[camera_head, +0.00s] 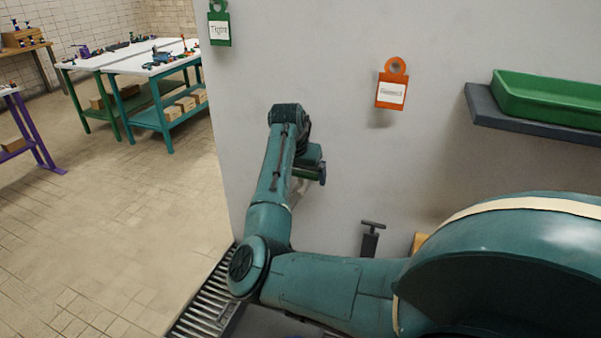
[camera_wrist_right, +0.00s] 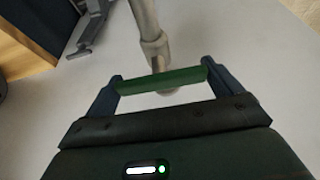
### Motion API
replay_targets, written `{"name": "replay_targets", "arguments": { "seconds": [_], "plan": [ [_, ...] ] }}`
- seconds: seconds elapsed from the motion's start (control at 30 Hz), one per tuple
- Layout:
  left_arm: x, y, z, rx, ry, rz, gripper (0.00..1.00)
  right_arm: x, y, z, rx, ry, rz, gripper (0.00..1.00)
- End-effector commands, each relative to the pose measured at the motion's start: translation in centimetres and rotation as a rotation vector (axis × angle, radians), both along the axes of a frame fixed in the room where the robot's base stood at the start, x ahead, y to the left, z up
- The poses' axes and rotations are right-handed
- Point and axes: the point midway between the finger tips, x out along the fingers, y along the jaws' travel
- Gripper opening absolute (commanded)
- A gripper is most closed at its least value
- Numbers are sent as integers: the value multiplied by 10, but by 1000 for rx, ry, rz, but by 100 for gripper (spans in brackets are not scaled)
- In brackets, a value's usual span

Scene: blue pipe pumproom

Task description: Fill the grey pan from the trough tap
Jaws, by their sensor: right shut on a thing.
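My right gripper (camera_head: 308,171) is near the pale wall, at the end of my teal arm. In the right wrist view its two dark fingers (camera_wrist_right: 162,82) are closed on the ends of a green bar (camera_wrist_right: 165,80), which looks like a tap handle. A pale metal pipe (camera_wrist_right: 148,25) with a collar stands right behind the bar and seems joined to it. Part of the pipe shows faintly below the gripper in the head view. I cannot make out the grey pan or the trough in either view. My left gripper is out of view.
A green tray (camera_head: 548,98) sits on a dark wall shelf (camera_head: 485,108) at right. An orange tag (camera_head: 390,92) and a green tag (camera_head: 219,28) hang on the wall. A dark T-shaped fitting (camera_head: 371,240) stands low behind my arm. Floor grating (camera_head: 205,298) lies below. Open tiled floor is at left.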

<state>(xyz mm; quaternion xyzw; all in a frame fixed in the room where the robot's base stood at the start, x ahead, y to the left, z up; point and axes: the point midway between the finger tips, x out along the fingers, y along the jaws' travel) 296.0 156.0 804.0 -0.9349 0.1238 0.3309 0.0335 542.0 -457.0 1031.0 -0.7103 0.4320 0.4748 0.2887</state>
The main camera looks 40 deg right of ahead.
Motion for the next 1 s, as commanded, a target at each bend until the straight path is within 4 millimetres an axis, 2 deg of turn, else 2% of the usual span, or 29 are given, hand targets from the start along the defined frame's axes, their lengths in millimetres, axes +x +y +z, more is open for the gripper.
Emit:
{"name": "replay_targets", "arguments": {
  "seconds": [0.17, 0.5, 0.83, 0.87, 1.0],
  "plan": [
    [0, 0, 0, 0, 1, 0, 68, 0, 0, 1, -1, 0, 28, 68],
    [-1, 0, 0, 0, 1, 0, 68, 0, -1, 1, -2, -1, 321, 68],
    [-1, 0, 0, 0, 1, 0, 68, 0, 0, 1, -2, -1, 347, 68],
    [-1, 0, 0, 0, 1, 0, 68, 0, 0, 1, -2, -1, 347, 92],
    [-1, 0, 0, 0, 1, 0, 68, 0, 0, 1, -2, -1, 347, 100]
  ]
}}
